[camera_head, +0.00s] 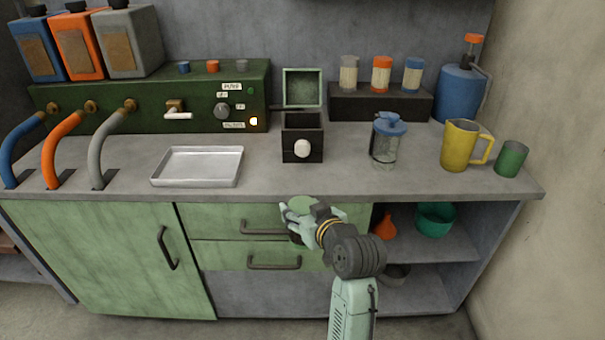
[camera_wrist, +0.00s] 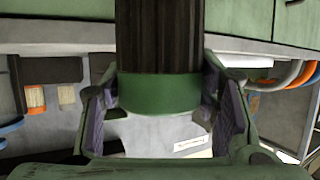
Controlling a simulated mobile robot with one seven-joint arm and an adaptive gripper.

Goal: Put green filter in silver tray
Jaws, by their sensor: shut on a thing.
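The green filter (camera_head: 302,204) is in my gripper (camera_head: 300,215), in front of the counter's front edge and before the upper drawer. In the wrist view the filter (camera_wrist: 160,93) shows a smooth green band and a dark ribbed body. The two fingers of my gripper (camera_wrist: 163,108) press on the green band from both sides. The silver tray (camera_head: 198,166) lies flat on the counter, left of and beyond my gripper. It is empty.
A small dark box (camera_head: 302,140) with its lid open stands right of the tray. Blue, orange and grey hoses (camera_head: 112,150) curve down left of the tray. A glass jug (camera_head: 386,142), yellow pitcher (camera_head: 459,146) and green cup (camera_head: 511,159) stand on the right.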

